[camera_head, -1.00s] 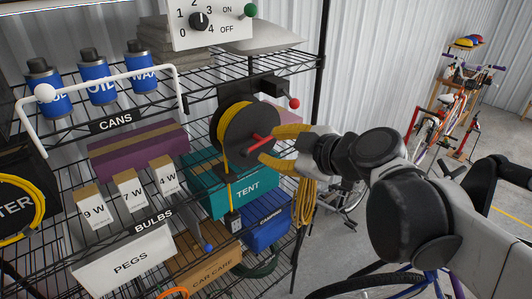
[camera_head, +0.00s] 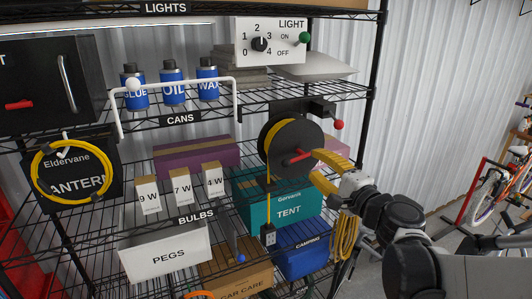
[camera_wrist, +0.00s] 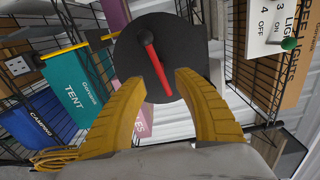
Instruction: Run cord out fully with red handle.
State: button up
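The cord reel (camera_head: 275,135) is a dark drum with yellow cord wound in it, mounted at the rack's right side. Its red handle (camera_head: 298,157) sticks out from the front face; it also shows as a red bar in the wrist view (camera_wrist: 154,62). Yellow cord hangs from the reel to a dark plug or outlet end (camera_head: 268,235). My gripper (camera_head: 318,177) has yellow fingers and is just right of the handle. In the wrist view my gripper (camera_wrist: 161,78) is open, with the handle's near end between the fingertips, with visible gaps.
A red-knobbed lever (camera_head: 338,125) is right of the reel. A teal tent box (camera_head: 270,200) and blue camping box (camera_head: 305,247) sit below. A looped yellow cord (camera_head: 346,238) hangs at lower right. A light switch panel (camera_head: 268,42) is above.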

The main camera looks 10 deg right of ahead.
aim_at(306, 157)
jog(key=x, duration=0.6)
jog(key=shift+w+p, duration=0.2)
jog(key=shift+p, duration=0.1)
grip_shut()
